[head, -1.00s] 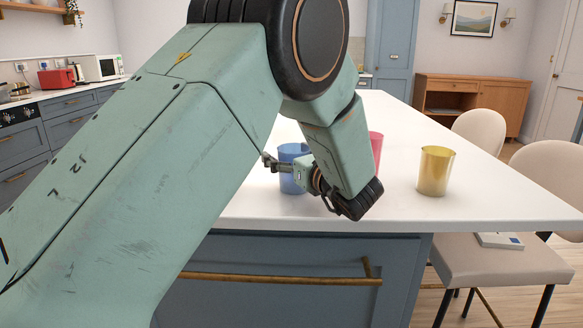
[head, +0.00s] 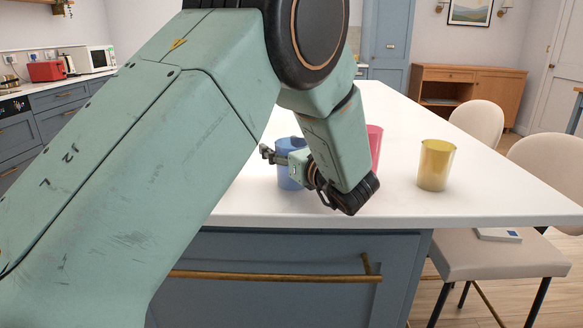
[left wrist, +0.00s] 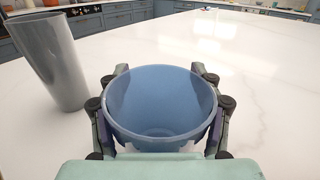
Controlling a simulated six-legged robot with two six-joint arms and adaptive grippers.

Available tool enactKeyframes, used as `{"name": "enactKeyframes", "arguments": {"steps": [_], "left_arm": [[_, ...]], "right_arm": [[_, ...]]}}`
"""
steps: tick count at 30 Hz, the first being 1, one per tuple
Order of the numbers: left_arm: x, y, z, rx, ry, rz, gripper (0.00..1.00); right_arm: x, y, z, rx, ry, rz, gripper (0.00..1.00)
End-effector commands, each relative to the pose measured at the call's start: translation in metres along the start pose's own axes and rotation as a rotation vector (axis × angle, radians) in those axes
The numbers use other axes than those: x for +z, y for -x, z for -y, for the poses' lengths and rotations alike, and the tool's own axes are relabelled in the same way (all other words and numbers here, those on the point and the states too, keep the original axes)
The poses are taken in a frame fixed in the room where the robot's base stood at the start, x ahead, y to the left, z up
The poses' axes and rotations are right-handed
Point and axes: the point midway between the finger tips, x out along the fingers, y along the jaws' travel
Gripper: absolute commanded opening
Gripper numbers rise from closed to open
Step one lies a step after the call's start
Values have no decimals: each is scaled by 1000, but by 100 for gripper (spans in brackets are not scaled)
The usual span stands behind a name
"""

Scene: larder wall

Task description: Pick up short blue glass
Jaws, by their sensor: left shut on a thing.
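The short blue glass (head: 288,165) stands on the white island top near its front edge, partly hidden behind my left arm and gripper. In the left wrist view the blue glass (left wrist: 160,105) sits between the two fingers, its open rim facing the camera. My left gripper (head: 283,162) is shut on it, with a finger on each side; it also shows in the left wrist view (left wrist: 160,125). I cannot tell whether the glass's base is clear of the top. My right gripper is not in view.
A yellow glass (head: 436,165) stands to the right on the island top (head: 500,195). A red glass (head: 375,146) is partly hidden behind my left wrist. A tall grey glass (left wrist: 50,62) stands left of the gripper in the wrist view. Chairs (head: 480,122) line the island's right side.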

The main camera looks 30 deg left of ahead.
Motion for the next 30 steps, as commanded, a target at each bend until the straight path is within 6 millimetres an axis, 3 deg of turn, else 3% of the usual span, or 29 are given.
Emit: {"name": "enactKeyframes", "arguments": {"steps": [14, 30], "left_arm": [[1, -2, 0, 0, 1, 1, 17], [2, -2, 1, 0, 2, 3, 11]], "right_arm": [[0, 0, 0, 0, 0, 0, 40], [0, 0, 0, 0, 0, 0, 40]]}}
